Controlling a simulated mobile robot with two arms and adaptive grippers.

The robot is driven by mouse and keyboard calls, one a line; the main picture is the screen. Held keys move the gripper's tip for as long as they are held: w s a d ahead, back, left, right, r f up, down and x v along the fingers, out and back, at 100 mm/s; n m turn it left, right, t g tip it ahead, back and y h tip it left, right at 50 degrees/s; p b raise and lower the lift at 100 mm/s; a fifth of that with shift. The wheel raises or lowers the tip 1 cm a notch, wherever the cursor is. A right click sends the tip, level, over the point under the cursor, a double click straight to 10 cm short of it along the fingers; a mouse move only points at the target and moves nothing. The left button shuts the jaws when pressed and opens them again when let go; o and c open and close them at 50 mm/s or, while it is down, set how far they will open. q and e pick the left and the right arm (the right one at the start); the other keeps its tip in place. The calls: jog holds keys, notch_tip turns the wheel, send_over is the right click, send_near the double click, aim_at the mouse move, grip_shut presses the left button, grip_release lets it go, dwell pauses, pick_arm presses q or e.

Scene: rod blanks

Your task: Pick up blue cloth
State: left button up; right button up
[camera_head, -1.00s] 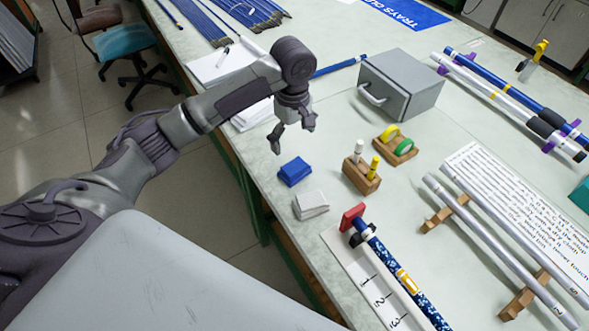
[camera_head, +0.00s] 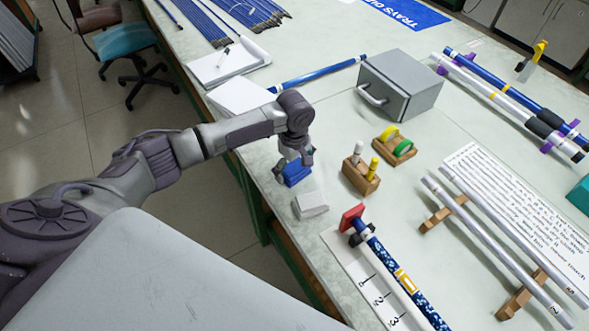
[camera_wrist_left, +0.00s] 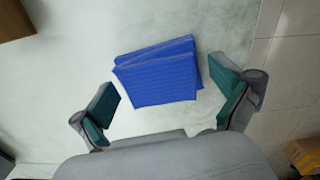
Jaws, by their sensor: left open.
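The blue cloth (camera_head: 296,174) is a small folded stack on the pale bench near its left edge. In the head view my left gripper (camera_head: 293,167) is right over it and covers part of it. In the left wrist view the blue cloth (camera_wrist_left: 158,74) lies ahead of and between the two teal-padded fingers of my open left gripper (camera_wrist_left: 168,103). The fingers are spread wider than the cloth and nothing is held. I cannot tell the exact height of the fingertips above the bench. My right gripper is not in view.
A wooden block with markers (camera_head: 360,177), a tape holder (camera_head: 396,147) and a grey metal box (camera_head: 402,84) stand to the right. A blue rod (camera_head: 318,74) lies behind.

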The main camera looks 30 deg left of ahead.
aim_at(295, 167)
pick_arm(q)
jog(key=c, duration=0.9)
jog(key=shift+r, duration=0.1)
jog(key=shift+r, duration=0.6)
notch_tip(295, 167, up, 3)
jog(key=shift+b, duration=0.3)
jog(key=d+r+b, duration=0.1)
jog(key=d+r, duration=0.5)
jog(key=d, duration=0.5)
jog(key=shift+d+r, duration=0.35)
